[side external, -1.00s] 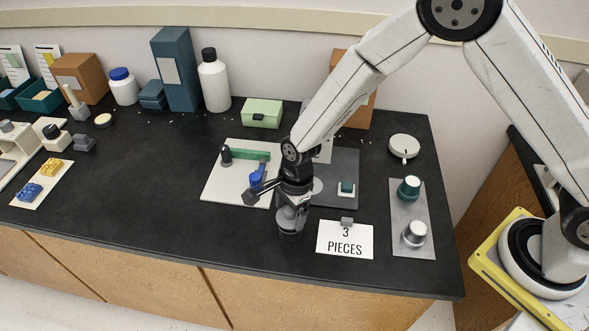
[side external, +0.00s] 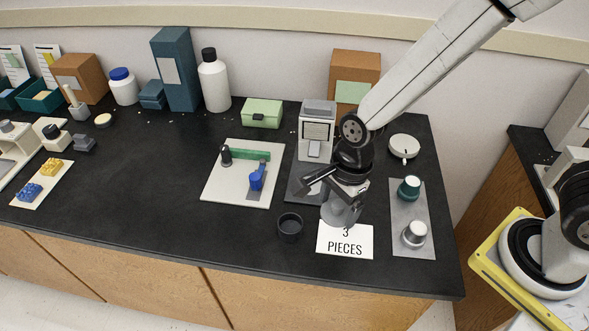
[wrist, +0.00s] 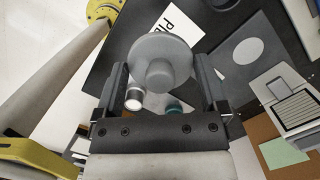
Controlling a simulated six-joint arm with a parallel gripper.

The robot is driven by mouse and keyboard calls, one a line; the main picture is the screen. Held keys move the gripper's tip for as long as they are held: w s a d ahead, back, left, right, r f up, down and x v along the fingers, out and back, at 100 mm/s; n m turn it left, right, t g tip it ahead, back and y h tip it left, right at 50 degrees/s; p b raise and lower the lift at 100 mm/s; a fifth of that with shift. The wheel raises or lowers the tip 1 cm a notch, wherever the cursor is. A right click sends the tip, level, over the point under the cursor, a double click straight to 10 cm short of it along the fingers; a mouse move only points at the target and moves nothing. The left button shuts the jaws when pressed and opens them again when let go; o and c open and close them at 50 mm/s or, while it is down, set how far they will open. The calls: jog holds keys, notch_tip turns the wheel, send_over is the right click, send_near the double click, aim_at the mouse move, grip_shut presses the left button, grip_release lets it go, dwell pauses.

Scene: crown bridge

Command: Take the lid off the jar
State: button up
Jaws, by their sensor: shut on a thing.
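My gripper (side external: 345,192) is shut on a grey round lid (side external: 340,212), held above the black bench beside the white card. In the wrist view the lid (wrist: 160,62) sits between the two fingers (wrist: 160,90), its round knob facing the camera. The dark jar (side external: 290,228) stands upright on the bench to the left of the gripper, with its mouth uncovered. The jar cannot be made out in the wrist view.
A white "3 PIECES" card (side external: 345,242) lies under and in front of the gripper. A grey plate (side external: 397,192) with a green-and-white knob (side external: 409,188) and a metal knob (side external: 414,234) is at right. A white board (side external: 222,190) lies left.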

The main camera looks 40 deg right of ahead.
jog(key=shift+s+d+r, duration=0.2)
jog(key=shift+s+r, duration=0.05)
jog(key=shift+s, duration=0.3)
jog(key=shift+s+d+r, duration=0.25)
jog(key=shift+s, duration=0.3)
jog(key=shift+s+d+r, duration=0.2)
jog(key=shift+s+r, duration=0.05)
jog(key=shift+s, duration=0.3)
jog(key=w+a+f, duration=0.3)
jog(key=w+a, duration=0.1)
jog(key=w, duration=0.2)
jog(key=w+a+f, duration=0.4)
jog(key=w, duration=0.2)
jog(key=w+a+f, duration=0.4)
jog(key=w, duration=0.2)
jog(key=shift+a+f, duration=0.2)
jog(key=shift+w+a+f, duration=0.25)
jog(key=shift+w+f, duration=0.2)
jog(key=shift+f, duration=0.15)
